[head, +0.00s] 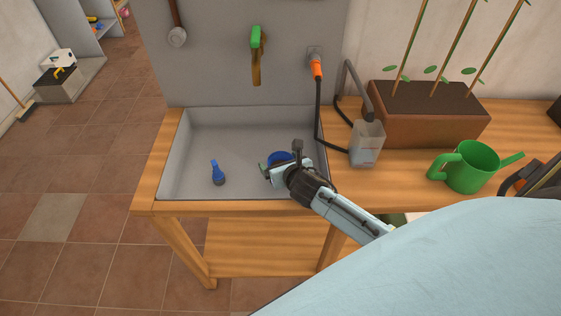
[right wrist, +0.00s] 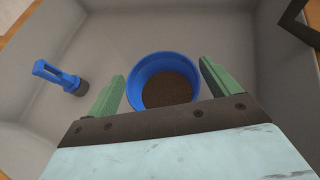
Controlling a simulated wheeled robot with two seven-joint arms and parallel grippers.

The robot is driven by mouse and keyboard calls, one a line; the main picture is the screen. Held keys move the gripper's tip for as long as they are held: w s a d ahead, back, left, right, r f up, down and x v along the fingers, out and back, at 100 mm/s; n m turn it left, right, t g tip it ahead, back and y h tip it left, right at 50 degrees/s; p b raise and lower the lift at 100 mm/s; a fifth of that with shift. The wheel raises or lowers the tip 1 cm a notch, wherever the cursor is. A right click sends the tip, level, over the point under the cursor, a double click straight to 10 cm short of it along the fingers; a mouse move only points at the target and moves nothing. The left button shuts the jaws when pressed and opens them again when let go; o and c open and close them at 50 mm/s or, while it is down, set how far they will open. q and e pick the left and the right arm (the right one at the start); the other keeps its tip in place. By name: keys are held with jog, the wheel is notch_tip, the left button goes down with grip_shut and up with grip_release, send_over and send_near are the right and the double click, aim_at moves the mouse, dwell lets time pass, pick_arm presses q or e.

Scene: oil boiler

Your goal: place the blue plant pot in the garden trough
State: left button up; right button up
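The blue plant pot (head: 279,157), filled with dark soil, stands upright on the floor of the grey trough (head: 222,130) set into the wooden bench. In the right wrist view the pot (right wrist: 166,62) is seen from above, between the green fingers of my right gripper (right wrist: 162,72). The fingers are spread on either side, and gaps show between them and the rim. In the head view my right gripper (head: 283,168) covers much of the pot, low in the trough's right half. My left gripper is not in view.
A blue hose nozzle (head: 217,173) lies left in the trough.

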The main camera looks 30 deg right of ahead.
jog(key=shift+r, duration=0.2)
jog(key=shift+s+r, duration=0.1)
jog(key=shift+s, duration=0.1)
jog(key=p+v, duration=0.2)
jog(key=v, duration=0.9)
jog(key=shift+s+p, duration=0.2)
jog(key=shift+p, duration=0.1)
